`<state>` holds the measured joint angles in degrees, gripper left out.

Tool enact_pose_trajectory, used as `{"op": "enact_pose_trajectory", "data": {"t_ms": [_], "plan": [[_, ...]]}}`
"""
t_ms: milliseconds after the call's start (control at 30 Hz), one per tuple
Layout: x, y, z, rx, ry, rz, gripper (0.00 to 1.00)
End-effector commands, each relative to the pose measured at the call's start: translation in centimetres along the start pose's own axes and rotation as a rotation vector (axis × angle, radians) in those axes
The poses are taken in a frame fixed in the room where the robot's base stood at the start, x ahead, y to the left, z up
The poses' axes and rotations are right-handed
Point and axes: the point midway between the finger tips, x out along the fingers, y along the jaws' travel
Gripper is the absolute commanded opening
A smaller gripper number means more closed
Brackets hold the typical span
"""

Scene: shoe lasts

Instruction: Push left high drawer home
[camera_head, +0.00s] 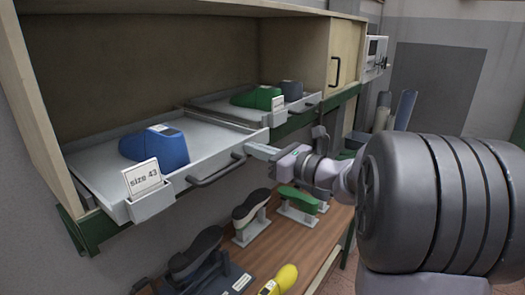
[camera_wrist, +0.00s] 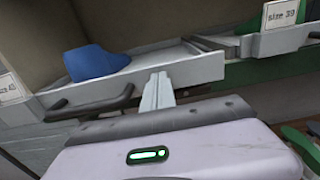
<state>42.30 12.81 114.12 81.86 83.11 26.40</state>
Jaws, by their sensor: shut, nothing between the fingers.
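The left high drawer (camera_head: 95,163) is a pale grey tray pulled well out of the wooden cabinet, with a dark bar handle (camera_head: 218,172) and a "size 43" card (camera_head: 142,178) on its front. A blue shoe last (camera_head: 156,146) lies in it; the last also shows in the wrist view (camera_wrist: 95,62). My gripper (camera_head: 262,150) is shut and empty, its fingertips at the drawer's front panel, right of the handle. In the wrist view the fingers (camera_wrist: 158,88) point at that panel (camera_wrist: 195,72); I cannot tell whether they touch it.
A second drawer (camera_head: 225,107) with a green last (camera_head: 256,97) also stands out, to the right. A closed cupboard door (camera_head: 343,52) is beyond it. Below, a wooden bench (camera_head: 293,240) holds several lasts on stands, including a yellow one (camera_head: 280,281).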

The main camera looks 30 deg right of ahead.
Motion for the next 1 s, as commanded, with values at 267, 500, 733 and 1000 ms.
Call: {"op": "enact_pose_trajectory", "data": {"t_ms": [267,500,733,1000], "plan": [[0.1,0.0,0.0,0.0,0.0,-0.001,0.0],[1.8,0.0,0.1,0.0,0.0,0.001,0.0],[3.8,0.0,0.0,0.0,0.001,0.001,0.0],[4.6,0.0,0.0,0.0,0.001,-0.001,0.0]]}}
